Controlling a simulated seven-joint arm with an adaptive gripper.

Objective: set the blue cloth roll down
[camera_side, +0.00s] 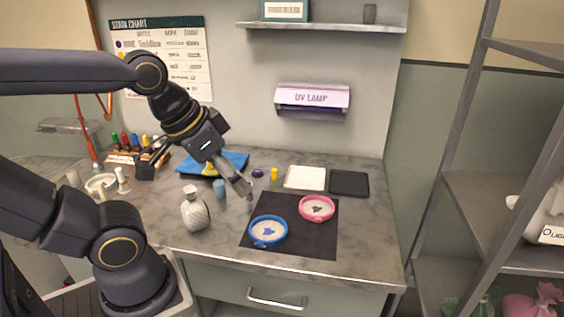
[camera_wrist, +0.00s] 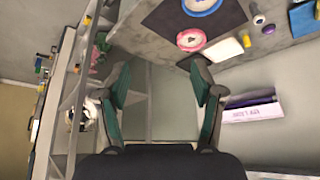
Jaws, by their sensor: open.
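A small blue cylinder (camera_side: 219,188) stands on the counter behind the patterned vase; it may be the blue cloth roll, but I cannot be sure. A flat blue cloth (camera_side: 228,162) with something yellow on it lies farther back, and a blue cloth edge shows in the wrist view (camera_wrist: 305,19).
A dark mat (camera_side: 285,247) holds a blue-rimmed dish (camera_side: 268,231) and a pink-rimmed dish (camera_side: 317,208). The patterned vase (camera_side: 195,210) stands left of the mat. White (camera_side: 305,177) and black (camera_side: 349,183) trays lie behind. A metal shelf rack (camera_side: 480,190) stands at right.

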